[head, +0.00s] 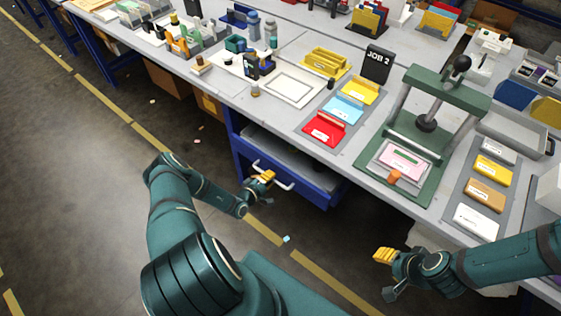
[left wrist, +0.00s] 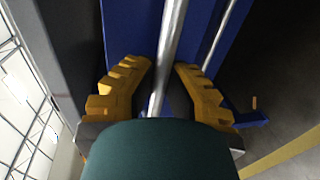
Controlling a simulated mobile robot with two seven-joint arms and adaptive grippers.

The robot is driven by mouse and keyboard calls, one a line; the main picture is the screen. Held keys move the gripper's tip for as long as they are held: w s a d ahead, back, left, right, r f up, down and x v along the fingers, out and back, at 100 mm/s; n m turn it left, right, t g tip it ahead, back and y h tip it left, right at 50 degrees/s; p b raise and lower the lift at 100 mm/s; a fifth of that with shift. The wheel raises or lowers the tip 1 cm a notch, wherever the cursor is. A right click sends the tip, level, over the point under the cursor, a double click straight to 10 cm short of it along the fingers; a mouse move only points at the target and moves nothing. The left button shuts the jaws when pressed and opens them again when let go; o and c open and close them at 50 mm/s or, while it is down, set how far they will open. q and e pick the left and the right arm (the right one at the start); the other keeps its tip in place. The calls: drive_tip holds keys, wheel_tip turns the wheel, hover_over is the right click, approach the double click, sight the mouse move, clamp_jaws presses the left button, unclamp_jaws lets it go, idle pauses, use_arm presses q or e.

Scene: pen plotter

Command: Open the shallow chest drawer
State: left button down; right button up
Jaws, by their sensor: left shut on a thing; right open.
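The blue drawer (head: 300,186) is in the chest under the workbench's front edge. A pale bar handle (head: 285,186) runs across its front. My left gripper (head: 264,178) is at the left part of this handle. In the left wrist view, the metal handle bar (left wrist: 171,45) runs between the two yellow fingers, and the gripper is shut on it. A grey surface (head: 290,155) shows above the blue front; I cannot tell whether it is the drawer's inside or the chest's top. My right gripper (head: 384,256) is open and empty, right of the chest and apart from it.
The workbench (head: 225,85) above holds colored trays, a JOB 2 sign (head: 377,63) and a green press (head: 425,130). A blue bench leg (head: 233,135) stands left of the drawer. The floor (head: 90,200) in front is mostly clear, with yellow tape lines.

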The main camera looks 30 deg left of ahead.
use_arm(q)
drive_tip(key=f+p+v, duration=0.3)
drive_tip(key=p+v, duration=0.1)
drive_tip(key=v, duration=1.2)
drive_tip(key=shift+s, duration=0.4)
use_arm(e)
drive_tip(key=shift+d+r, duration=0.15)
drive_tip(key=shift+r, duration=2.5)
use_arm(q)
drive_tip(key=shift+a+f, duration=0.1)
drive_tip(key=shift+f, duration=0.05)
drive_tip(key=c, duration=1)
unclamp_jaws()
drive_tip(key=v, duration=1.2)
